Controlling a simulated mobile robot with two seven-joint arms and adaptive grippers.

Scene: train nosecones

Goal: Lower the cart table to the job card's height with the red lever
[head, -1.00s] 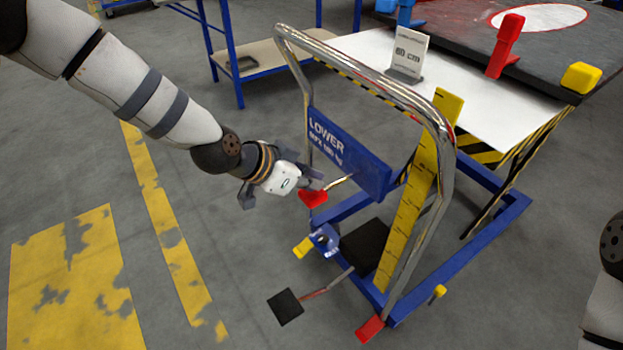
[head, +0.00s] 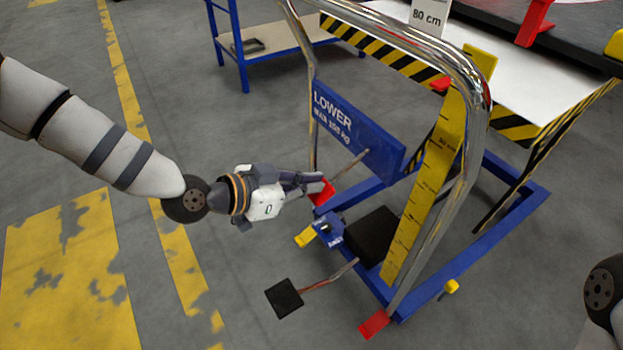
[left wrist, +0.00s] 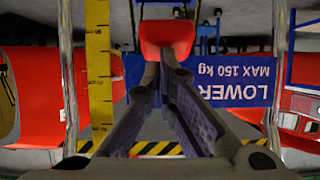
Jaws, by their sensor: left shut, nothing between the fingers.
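The red lever (head: 322,192) sticks out on a thin metal rod below the blue LOWER panel (head: 355,130) of the cart. My left gripper (head: 318,183) is shut and empty, its fingertips at the lever's red end. In the left wrist view the red lever end (left wrist: 167,35) lies right at the closed fingertips (left wrist: 163,58); contact is hard to tell. The job card (head: 428,18) reads 80 cm and stands on the white cart table (head: 510,80). A yellow ruler (head: 425,190) stands upright on the cart, with a red pointer (head: 440,84) near its top. My right gripper is out of view.
A chrome handle (head: 470,90) arches over the cart's front. A blue shelf table (head: 275,45) stands behind. The floor left of the cart is clear.

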